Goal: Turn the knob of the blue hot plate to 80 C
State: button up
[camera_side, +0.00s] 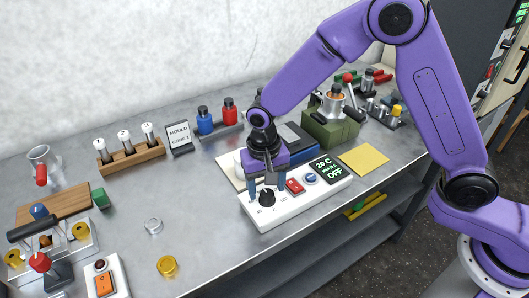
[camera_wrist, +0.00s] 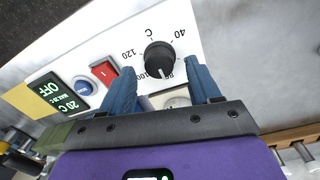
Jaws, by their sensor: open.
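The hot plate's white front panel (camera_side: 300,205) bears a black knob (camera_side: 267,197), a red switch (camera_side: 294,186), a blue button (camera_side: 311,178) and a display (camera_side: 327,169) reading 20 C and OFF. My gripper (camera_side: 267,188) is open above the knob, its blue fingers on either side. In the wrist view, the knob (camera_wrist: 160,60) lies between and just beyond the fingertips (camera_wrist: 160,67). Its white pointer line faces the gripper side of the dial, around the 80 and 100 marks; the exact reading is unclear. I cannot tell whether a finger touches it.
A yellow pad (camera_side: 364,159) lies right of the panel. A green block device (camera_side: 331,128) stands behind it. Red and blue bottles (camera_side: 217,118), a wooden vial rack (camera_side: 131,156) and a sign (camera_side: 180,137) stand at the back. Bare table lies left of the panel.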

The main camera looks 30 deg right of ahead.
aim_at(264, 193)
notch_tip(264, 193, up, 16)
jog(key=shift+a, duration=0.3)
dwell(0.5)
jog(key=s+d+f+n, duration=0.2)
jog(key=s+d+n, duration=0.5)
jog(key=s+d, duration=0.3)
jog(key=s+d+f+n, duration=0.2)
jog(key=s+d+n, duration=0.6)
jog(key=s+d, duration=0.3)
jog(key=s, duration=0.4)
jog(key=shift+s+d+y, duration=0.2)
jog(key=shift+s+y, duration=0.05)
jog(key=shift+y, duration=0.15)
